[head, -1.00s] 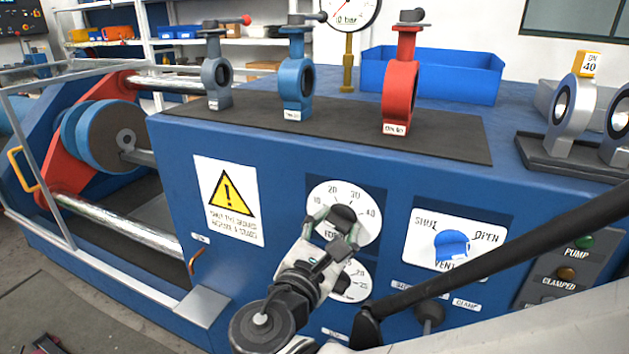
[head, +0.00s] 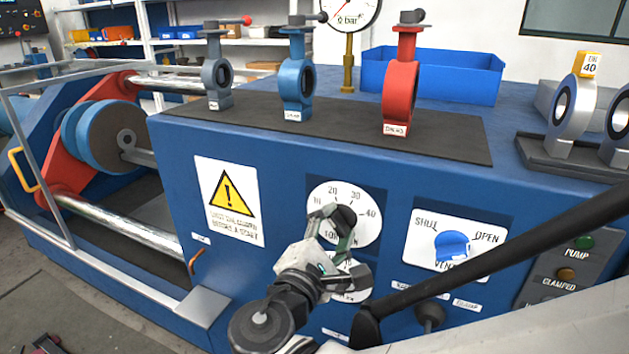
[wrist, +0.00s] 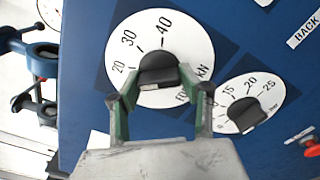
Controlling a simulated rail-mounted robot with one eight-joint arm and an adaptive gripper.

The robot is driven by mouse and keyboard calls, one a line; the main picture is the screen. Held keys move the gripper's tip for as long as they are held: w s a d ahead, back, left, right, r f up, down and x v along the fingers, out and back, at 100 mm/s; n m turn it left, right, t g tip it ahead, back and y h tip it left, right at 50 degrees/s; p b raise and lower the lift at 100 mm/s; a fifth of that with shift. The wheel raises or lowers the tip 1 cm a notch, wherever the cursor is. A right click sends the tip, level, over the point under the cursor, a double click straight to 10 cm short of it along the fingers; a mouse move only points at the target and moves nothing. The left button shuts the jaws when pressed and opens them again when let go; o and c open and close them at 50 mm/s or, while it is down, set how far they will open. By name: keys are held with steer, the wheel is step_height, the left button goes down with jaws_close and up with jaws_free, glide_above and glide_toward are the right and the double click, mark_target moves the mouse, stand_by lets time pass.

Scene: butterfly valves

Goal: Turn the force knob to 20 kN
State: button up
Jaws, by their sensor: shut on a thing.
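The force knob (head: 345,218) is a black knob on a white round dial (head: 370,228) marked 10, 20, 30 and 40, on the blue front panel. In the wrist view the knob (wrist: 158,68) sits between the two green-lined fingers of my gripper (wrist: 158,92), one finger on each side. My gripper (head: 336,226) is shut on it. In the head view the fingers cover part of the knob and the lower left of the dial. I cannot tell for sure which number the knob's pointer faces.
A second dial (wrist: 270,92) with a black knob (wrist: 245,113) is close below the force dial, partly behind my gripper in the head view. A vent dial with a blue handle (head: 452,245) is to the right. A warning sign (head: 229,200) is to the left.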

steer(key=shift+w+r+m, duration=0.1)
steer(key=shift+m, duration=1.1)
steer(key=o, duration=1.1)
steer(key=shift+o, duration=0.2)
steer(key=v, duration=1.2)
steer(key=shift+d, duration=0.1)
